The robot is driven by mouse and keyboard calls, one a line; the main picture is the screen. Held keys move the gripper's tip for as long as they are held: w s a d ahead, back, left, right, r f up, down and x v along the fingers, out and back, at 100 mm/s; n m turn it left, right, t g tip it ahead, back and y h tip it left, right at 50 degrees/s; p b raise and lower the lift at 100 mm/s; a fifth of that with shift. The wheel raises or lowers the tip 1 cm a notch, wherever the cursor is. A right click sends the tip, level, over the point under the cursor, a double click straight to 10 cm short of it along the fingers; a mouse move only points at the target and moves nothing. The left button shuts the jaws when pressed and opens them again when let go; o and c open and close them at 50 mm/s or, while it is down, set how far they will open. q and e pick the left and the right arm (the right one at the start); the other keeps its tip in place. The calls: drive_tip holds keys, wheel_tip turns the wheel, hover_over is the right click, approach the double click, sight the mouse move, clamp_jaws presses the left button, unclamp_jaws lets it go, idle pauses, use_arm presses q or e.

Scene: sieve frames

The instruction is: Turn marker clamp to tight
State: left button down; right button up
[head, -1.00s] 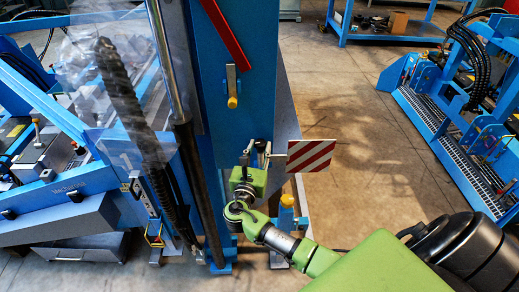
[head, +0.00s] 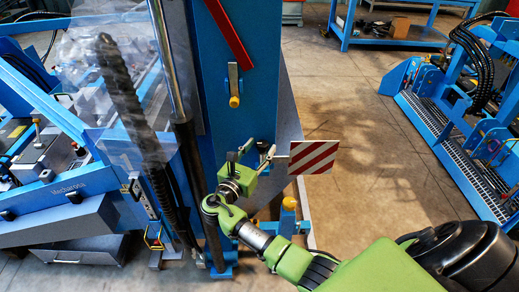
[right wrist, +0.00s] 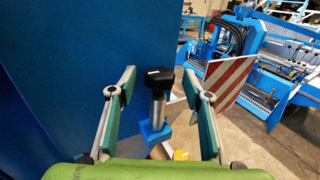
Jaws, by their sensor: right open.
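The marker is a red-and-white striped board (head: 314,157) on the right side of the blue column; it also shows in the right wrist view (right wrist: 225,80). In the right wrist view a black-topped clamp knob (right wrist: 160,79) sits on a short metal post above a blue bracket, by the column. My right gripper (head: 251,152) is open, with one finger to each side of the knob in the right wrist view (right wrist: 160,74). The fingers look apart from the knob; the depth between them is hard to tell. In the head view the gripper hides most of the clamp. My left gripper is not in view.
The blue column (head: 250,60) stands close on the left of the gripper. A yellow knob (head: 289,203) is below the marker. A red bar (head: 228,32) and a yellow-tipped handle (head: 233,88) are higher on the column. Floor to the right is open.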

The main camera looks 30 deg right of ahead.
drive_tip(key=v, duration=1.2)
drive_tip(key=s+f+m+g+y+b, duration=0.15)
drive_tip(key=s+f+y, duration=0.35)
drive_tip(key=f, duration=1.3)
drive_tip(key=s+f+m+g+y+p, duration=0.15)
drive_tip(key=s+f+y, duration=0.4)
drive_tip(key=f, duration=1.25)
drive_tip(key=s+a+f+m+g+y, duration=0.1)
drive_tip(key=s+f+m, duration=0.5)
drive_tip(key=s, duration=0.6)
drive_tip(key=s+a+f+m+g+y+b, duration=0.1)
drive_tip(key=s+f+m, duration=0.5)
drive_tip(key=s, duration=0.6)
drive_tip(key=s+a+f+m+g+y+b, duration=0.1)
drive_tip(key=s+f+m+g+y, duration=0.2)
drive_tip(key=s+f+m, duration=0.3)
drive_tip(key=s+f, duration=0.2)
drive_tip(key=s, duration=0.3)
drive_tip(key=shift+s+m, duration=0.3)
drive_tip(key=shift+s, duration=0.1)
drive_tip(key=shift+f, duration=0.1)
